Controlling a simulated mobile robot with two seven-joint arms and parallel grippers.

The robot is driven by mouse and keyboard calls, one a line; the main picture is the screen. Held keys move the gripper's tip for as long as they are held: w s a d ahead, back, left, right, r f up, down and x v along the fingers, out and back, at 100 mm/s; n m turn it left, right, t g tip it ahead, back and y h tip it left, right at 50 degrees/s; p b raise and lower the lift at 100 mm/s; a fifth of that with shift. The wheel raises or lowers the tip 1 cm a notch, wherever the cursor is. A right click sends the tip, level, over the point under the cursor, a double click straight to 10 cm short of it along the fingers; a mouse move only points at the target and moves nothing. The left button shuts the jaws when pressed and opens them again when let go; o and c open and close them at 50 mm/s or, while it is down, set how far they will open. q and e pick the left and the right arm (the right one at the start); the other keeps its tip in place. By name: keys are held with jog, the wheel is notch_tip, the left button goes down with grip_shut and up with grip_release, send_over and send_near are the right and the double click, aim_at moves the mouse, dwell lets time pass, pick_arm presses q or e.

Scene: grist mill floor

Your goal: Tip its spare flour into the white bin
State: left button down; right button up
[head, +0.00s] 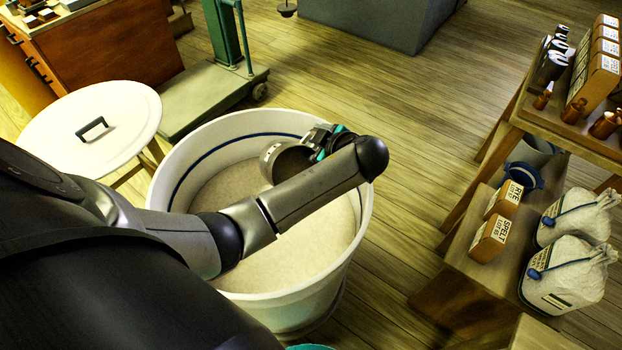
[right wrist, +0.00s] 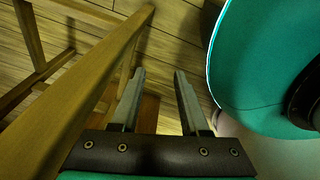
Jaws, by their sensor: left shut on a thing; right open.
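The white bin (head: 365,200) stands on the floor in the middle of the head view, with a dark blue line inside its rim and pale flour (head: 310,250) filling much of it. My left gripper (head: 322,140) is over the far part of the bin, partly hidden behind my own forearm. It is shut on a round grey metal vessel (head: 267,162) whose dark mouth shows. I cannot see flour in the vessel or falling from it. My right gripper (right wrist: 160,75) is open and empty in the right wrist view, beside wooden legs.
A white round lid with a dark handle (head: 112,125) lies on a stool at left. A green platform scale (head: 215,92) stands behind the bin. Wooden shelves (head: 470,215) at right hold boxes and flour bags (head: 565,270). Floor between bin and shelves is clear.

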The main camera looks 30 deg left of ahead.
pick_arm(q)
jog(key=shift+d+r+t+y, duration=0.2)
jog(key=shift+r+t+y, duration=0.1)
jog(key=shift+r+y, duration=0.25)
pick_arm(e)
jog(key=shift+w+f, duration=0.1)
jog(key=shift+f, duration=0.15)
pick_arm(q)
jog(key=shift+s+d+r+y+b, duration=0.15)
jog(key=shift+r+y+b, duration=0.15)
jog(key=shift+b, duration=0.2)
pick_arm(e)
jog(key=shift+w+d+f, duration=0.15)
jog(key=shift+w+d, duration=0.1)
jog(key=shift+w, duration=0.1)
pick_arm(q)
jog(key=shift+d+r, duration=0.1)
jog(key=shift+r, duration=0.05)
pick_arm(e)
jog(key=shift+w+a, duration=0.15)
jog(key=shift+w, duration=0.45)
pick_arm(q)
jog(key=shift+s, duration=0.1)
jog(key=shift+d+r+t+y+b, duration=0.15)
jog(key=shift+r+t+y+b, duration=0.05)
jog(key=shift+t+y+b, duration=0.25)
pick_arm(e)
jog(key=shift+w+a, duration=0.1)
jog(key=shift+a, duration=0.05)
jog(key=shift+a, duration=0.15)
